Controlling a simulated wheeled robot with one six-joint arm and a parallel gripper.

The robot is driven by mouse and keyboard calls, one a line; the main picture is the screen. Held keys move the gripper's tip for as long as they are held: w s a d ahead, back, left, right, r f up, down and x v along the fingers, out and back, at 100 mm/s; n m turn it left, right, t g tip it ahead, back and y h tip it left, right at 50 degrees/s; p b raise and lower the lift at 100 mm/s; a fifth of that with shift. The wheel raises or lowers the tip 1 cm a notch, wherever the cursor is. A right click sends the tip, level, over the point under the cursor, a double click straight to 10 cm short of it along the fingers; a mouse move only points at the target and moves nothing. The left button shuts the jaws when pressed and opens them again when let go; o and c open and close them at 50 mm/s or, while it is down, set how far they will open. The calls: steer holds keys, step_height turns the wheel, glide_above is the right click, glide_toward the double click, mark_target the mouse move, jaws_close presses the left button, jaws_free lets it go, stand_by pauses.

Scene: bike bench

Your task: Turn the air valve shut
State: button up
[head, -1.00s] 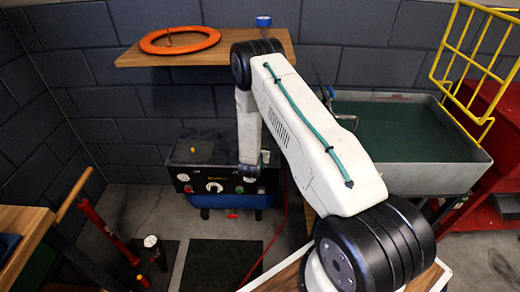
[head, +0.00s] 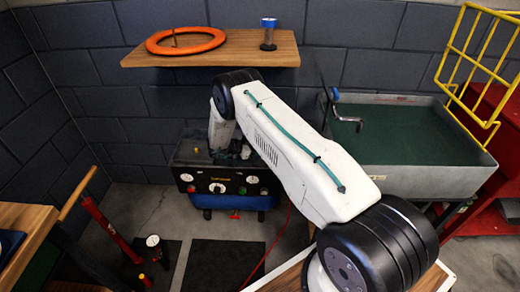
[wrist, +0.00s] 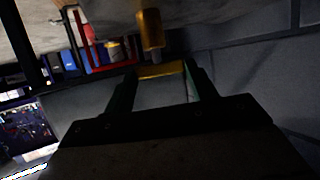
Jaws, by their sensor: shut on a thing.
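In the wrist view, a yellow bar (wrist: 162,70), which looks like the air valve's handle, lies between the fingertips of my gripper (wrist: 160,68). My gripper is shut on this bar. A gold-coloured cylindrical part (wrist: 150,30) stands just beyond the bar; I cannot tell whether they join. In the head view, the black and blue compressor (head: 228,183) stands on the floor by the back wall, with dials and knobs on its front. My wrist is over its top back area. My arm hides the fingertips and the valve there.
A wooden shelf (head: 230,53) above the compressor holds an orange ring (head: 186,41) and a blue-capped object (head: 268,33). A grey tub (head: 420,135) with a crank-shaped fitting (head: 345,118) stands to the right. A red pump (head: 110,230) stands left. A red hose (head: 272,240) runs along the floor.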

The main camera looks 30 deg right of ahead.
steer(key=m+g+y, duration=0.1)
steer(key=m+g, duration=0.1)
steer(key=w+m+g+y, duration=0.1)
steer(key=m+g, duration=0.1)
steer(key=g, duration=0.1)
steer(key=shift+d+m, duration=0.15)
steer(key=shift+m, duration=0.25)
steer(key=shift+g, duration=0.3)
steer(key=o, duration=1)
steer(key=shift+v, duration=3.95)
